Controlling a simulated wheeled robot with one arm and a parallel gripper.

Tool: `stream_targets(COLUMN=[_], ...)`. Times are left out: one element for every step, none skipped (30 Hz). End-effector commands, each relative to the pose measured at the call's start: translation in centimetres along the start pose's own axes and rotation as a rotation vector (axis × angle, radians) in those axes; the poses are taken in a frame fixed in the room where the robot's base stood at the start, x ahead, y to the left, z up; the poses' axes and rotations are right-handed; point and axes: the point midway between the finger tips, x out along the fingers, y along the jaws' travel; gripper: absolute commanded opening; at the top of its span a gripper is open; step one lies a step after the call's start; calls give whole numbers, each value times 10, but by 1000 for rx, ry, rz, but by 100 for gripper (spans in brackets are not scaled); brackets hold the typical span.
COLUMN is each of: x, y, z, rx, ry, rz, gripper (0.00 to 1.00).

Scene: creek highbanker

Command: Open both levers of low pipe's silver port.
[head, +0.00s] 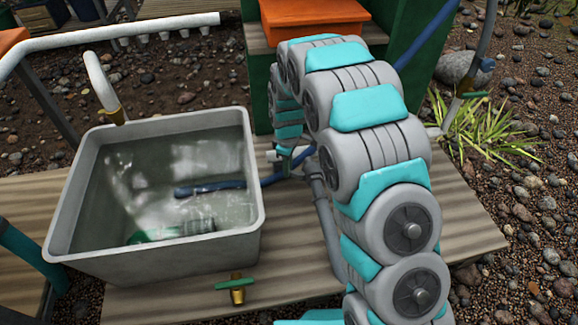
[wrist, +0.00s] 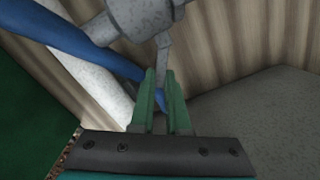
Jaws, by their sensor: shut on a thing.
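In the wrist view my gripper (wrist: 162,75) has its green fingers closed on a narrow grey lever (wrist: 163,52). The lever hangs from a silver-grey port (wrist: 138,18) at the top of that view. A second lever cannot be made out. In the head view the grey low pipe (head: 325,215) lies on the plank deck right of the tub, and part of the silver port (head: 272,157) shows beside the tub's rim. My arm hides most of this area and my fingertips there.
A grey tub (head: 255,190) of water stands close on the left, with a short blue hose (head: 210,188) in it. A brass valve with a green handle (head: 237,287) is in front. A white pipe (head: 120,35) crosses behind. An orange-topped box (head: 312,15) stands at the back.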

Motion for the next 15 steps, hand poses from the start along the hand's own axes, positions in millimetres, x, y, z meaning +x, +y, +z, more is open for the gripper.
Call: stream_targets(x=[0,0,0,0,0,0,0,0,0,0,0,0,0,0,0], y=[-1,-2,-3,-3,-3,-4,-4,-4,-4,-4,-4,-4,-4,-4,-4], z=[0,0,0,0,0,0,0,0,0,0,0,0,0,0,0], rx=[-18,-29,-41,-49,-57,-65,-70,-74,-78,-80,-81,-83,-83,-84,-84], ry=[0,0,-1,-1,-1,-1,-1,-1,-1,-1,-1,-1,-1,-1,-1], rz=[-1,-1,-1,-1,-1,-1,-1,-1,-1,-2,-2,-2,-2,-2,-2], gripper=[0,0,0,0,0,0,0,0,0,0,0,0,0,0,0])
